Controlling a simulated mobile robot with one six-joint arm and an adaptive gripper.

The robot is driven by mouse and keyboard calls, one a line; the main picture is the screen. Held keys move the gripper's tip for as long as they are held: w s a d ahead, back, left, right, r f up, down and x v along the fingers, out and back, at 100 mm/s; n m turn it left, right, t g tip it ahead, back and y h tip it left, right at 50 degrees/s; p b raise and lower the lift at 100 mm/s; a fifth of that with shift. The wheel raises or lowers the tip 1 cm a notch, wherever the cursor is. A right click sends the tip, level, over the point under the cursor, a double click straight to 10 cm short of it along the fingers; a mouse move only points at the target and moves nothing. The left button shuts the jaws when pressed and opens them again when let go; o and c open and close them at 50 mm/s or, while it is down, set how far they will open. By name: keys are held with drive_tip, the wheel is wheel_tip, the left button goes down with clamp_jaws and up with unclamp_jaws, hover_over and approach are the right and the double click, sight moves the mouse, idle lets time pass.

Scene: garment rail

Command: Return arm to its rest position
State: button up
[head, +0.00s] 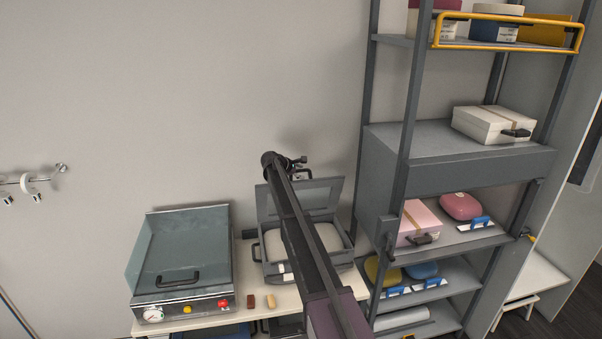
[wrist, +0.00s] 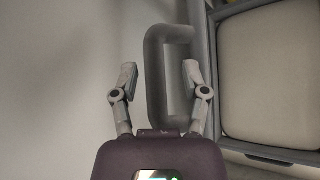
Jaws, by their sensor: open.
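My arm (head: 305,240) reaches up and away over the table, its end in front of the wall above an open grey case. My gripper (wrist: 159,75) shows in the wrist view with its two fingers spread apart. A grey loop handle (wrist: 155,85) lies in line between and behind the fingers; whether they touch it I cannot tell. In the head view the gripper (head: 298,163) is small and dark, near the top of the case's raised lid (head: 322,192).
The open case (head: 262,270) holds a pale pad (wrist: 270,75) and stands on the table. A glass-lidded machine (head: 180,260) stands left of it. A shelf rack (head: 400,150) with boxes rises close on the right. Small brown and tan blocks lie in front.

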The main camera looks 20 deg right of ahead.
drive_tip(key=shift+d, duration=0.1)
drive_tip(key=shift+g, duration=0.3)
drive_tip(key=s+d, duration=0.2)
drive_tip(key=d, duration=0.1)
drive_tip(key=shift+s+d+r+p, duration=0.1)
drive_tip(key=shift+d+r+p, duration=0.1)
drive_tip(key=shift+p, duration=0.1)
drive_tip(key=s+a+f+m+g+y+b, duration=0.1)
drive_tip(key=s+a+f+m+y+b, duration=0.2)
drive_tip(key=s, duration=1.5)
drive_tip(key=s+a+f+m+g+y+b, duration=0.2)
drive_tip(key=s+a+f+m+b, duration=0.4)
drive_tip(key=s+a+f+b, duration=0.4)
drive_tip(key=s+a+f+m+g+y+b, duration=0.1)
drive_tip(key=s+a+f+m+y+b, duration=0.3)
drive_tip(key=s+f, duration=1.2)
drive_tip(key=s+a+y+b, duration=0.1)
drive_tip(key=s+a+b, duration=0.2)
drive_tip(key=s, duration=0.8)
drive_tip(key=shift+s+a+b, duration=0.25)
drive_tip(key=shift+s+b, duration=0.15)
